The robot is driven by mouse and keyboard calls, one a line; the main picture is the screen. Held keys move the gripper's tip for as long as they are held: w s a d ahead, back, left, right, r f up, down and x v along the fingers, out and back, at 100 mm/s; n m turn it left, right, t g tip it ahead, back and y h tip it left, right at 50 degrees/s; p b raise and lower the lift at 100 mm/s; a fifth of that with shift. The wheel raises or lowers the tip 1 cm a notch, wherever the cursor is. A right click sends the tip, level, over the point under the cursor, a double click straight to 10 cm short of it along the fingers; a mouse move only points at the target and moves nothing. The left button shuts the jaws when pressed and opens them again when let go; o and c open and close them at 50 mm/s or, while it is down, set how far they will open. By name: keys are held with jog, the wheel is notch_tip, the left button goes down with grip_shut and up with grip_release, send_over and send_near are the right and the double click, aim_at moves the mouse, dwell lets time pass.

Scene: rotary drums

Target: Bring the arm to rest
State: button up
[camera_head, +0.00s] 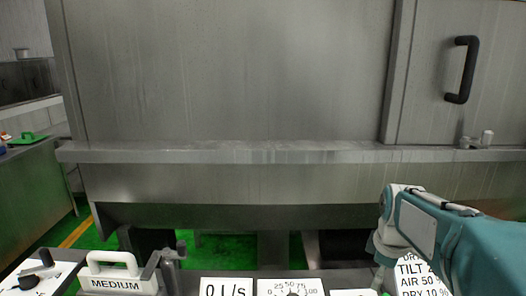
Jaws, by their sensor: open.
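My arm (480,245) comes in from the right edge at the lower right. It has a teal cover, and a pale grey joint (400,215) is at its left end. A narrow pale part goes down from that joint toward the bottom edge. I cannot make out any gripper fingers, and no object shows in the arm's grasp. The arm covers part of a white label (411,270) with lines reading TILT, AIR 50 % and DRY 10 %.
A large steel machine (230,70) fills the view, with a ledge (250,153) and a black door handle (462,70). Along the bottom are a white MEDIUM handle (112,268), a grey lever (172,258), a 0 l/s label (226,288) and a dial (291,288).

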jog(key=s+a+m+t, duration=0.2)
jog(key=s+a+m, duration=0.3)
jog(key=s, duration=0.4)
jog(key=s+a+r+m+t, duration=0.1)
jog(key=s+a+m, duration=0.3)
jog(key=s, duration=0.5)
jog(key=shift+a+m+t, duration=0.4)
jog(key=shift+m, duration=0.5)
